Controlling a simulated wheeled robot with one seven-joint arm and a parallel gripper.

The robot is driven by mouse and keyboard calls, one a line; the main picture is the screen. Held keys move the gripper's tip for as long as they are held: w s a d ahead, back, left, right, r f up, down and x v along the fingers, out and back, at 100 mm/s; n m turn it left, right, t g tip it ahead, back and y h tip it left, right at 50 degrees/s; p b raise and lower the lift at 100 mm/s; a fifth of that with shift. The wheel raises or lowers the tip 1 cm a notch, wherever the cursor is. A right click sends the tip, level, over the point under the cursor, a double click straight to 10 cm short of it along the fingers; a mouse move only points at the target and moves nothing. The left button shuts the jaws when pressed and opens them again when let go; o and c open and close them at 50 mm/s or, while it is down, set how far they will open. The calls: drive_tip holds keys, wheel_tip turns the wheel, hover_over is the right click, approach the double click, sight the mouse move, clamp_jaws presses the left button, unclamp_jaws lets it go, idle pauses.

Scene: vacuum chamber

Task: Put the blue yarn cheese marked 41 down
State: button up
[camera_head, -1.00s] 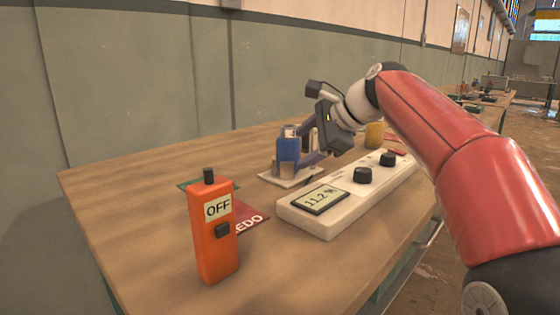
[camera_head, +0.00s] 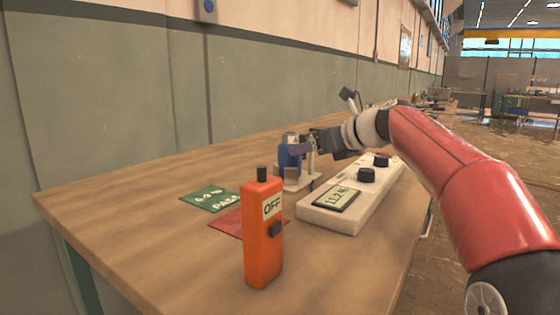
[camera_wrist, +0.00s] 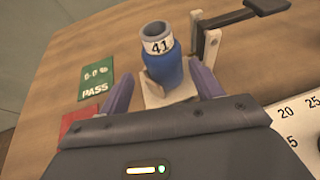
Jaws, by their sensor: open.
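The blue yarn cheese marked 41 (camera_wrist: 172,72) has a pale tube and a white label with the number at its top. In the wrist view it is upright on a small white stand (camera_wrist: 152,98). In the head view the blue cheese (camera_head: 288,158) shows just left of my gripper (camera_head: 303,148). In the wrist view my gripper (camera_wrist: 160,86) is open, with one purple finger on either side of the cheese's lower part.
A white meter box (camera_head: 330,217) with a display and two black knobs lies right of the stand. A black lever (camera_wrist: 245,16) on a white post rises beside the cheese. A green PASS card (camera_head: 208,199), a red card (camera_head: 236,222) and an orange OFF device (camera_head: 262,240) are nearer.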

drive_tip(key=x, duration=0.7)
drive_tip(key=shift+w+f, duration=0.1)
drive_tip(key=shift+w, duration=0.1)
drive_tip(key=c, duration=0.9)
